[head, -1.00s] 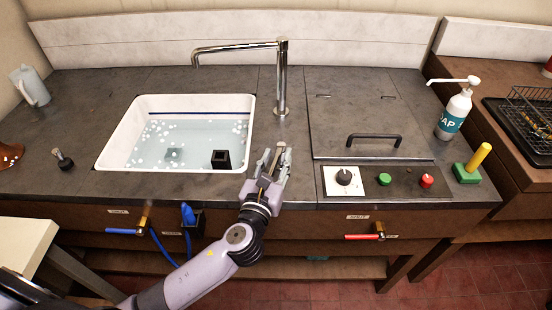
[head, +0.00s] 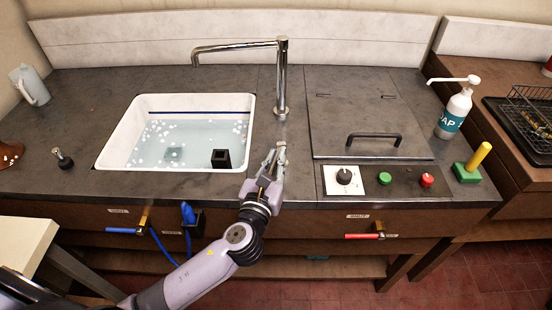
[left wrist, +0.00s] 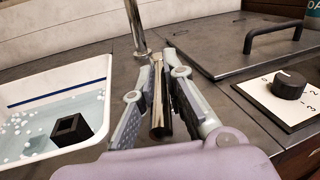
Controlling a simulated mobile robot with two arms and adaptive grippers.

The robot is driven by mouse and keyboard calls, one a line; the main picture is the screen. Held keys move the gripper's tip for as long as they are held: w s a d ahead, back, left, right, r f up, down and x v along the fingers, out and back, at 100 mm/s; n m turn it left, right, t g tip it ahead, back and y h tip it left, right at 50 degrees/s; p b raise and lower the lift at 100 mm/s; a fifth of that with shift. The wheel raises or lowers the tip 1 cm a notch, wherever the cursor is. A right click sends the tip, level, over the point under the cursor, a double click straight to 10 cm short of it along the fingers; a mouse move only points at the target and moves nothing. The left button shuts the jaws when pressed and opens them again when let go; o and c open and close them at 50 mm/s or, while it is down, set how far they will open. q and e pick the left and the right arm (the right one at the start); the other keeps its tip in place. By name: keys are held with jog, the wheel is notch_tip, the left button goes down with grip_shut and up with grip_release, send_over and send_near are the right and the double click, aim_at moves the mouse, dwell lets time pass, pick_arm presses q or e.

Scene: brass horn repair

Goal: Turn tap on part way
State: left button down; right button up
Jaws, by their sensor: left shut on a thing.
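The tap's tall chrome spout (head: 282,78) stands behind the right side of the sink and reaches left over the basin. My left gripper (head: 274,157) is at the counter's front, right of the sink. In the left wrist view a slim metal lever (left wrist: 158,108) lies lengthwise between the fingers of this gripper (left wrist: 160,68), which is shut on it. The spout's base (left wrist: 142,52) shows just beyond the fingertips. The fingers partly hide the lever and its mount. No water stream shows under the spout. My right gripper is not in view.
The white sink (head: 111,140) holds water with white floating bits and a black block (head: 221,158). Right of the gripper are a control panel with a dial (head: 344,176) and a lid with a black handle (head: 374,139). Blue (head: 122,231) and red (head: 362,236) valve handles sit below the counter.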

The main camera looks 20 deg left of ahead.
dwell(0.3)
pick_arm(q)
jog(key=n+y, duration=0.1)
jog(key=y, duration=0.1)
jog(key=d+n+y, duration=0.1)
jog(key=y, duration=0.1)
jog(key=shift+w+d+n+g, duration=0.1)
jog(key=shift+d+n+g, duration=0.1)
jog(key=shift+n+g, duration=0.15)
jog(key=shift+w+d+n+g+y, duration=0.15)
jog(key=shift+n+g+y, duration=0.1)
jog(key=shift+n+y, duration=0.45)
jog(key=shift+s+d+n+g+y, duration=0.1)
jog(key=shift+d+n+g+y, duration=0.2)
jog(key=shift+y, duration=0.6)
jog(key=shift+a, duration=0.15)
jog(key=c, duration=1.6)
grip_release()
jog(key=shift+c, duration=0.2)
jog(key=shift+w, duration=0.1)
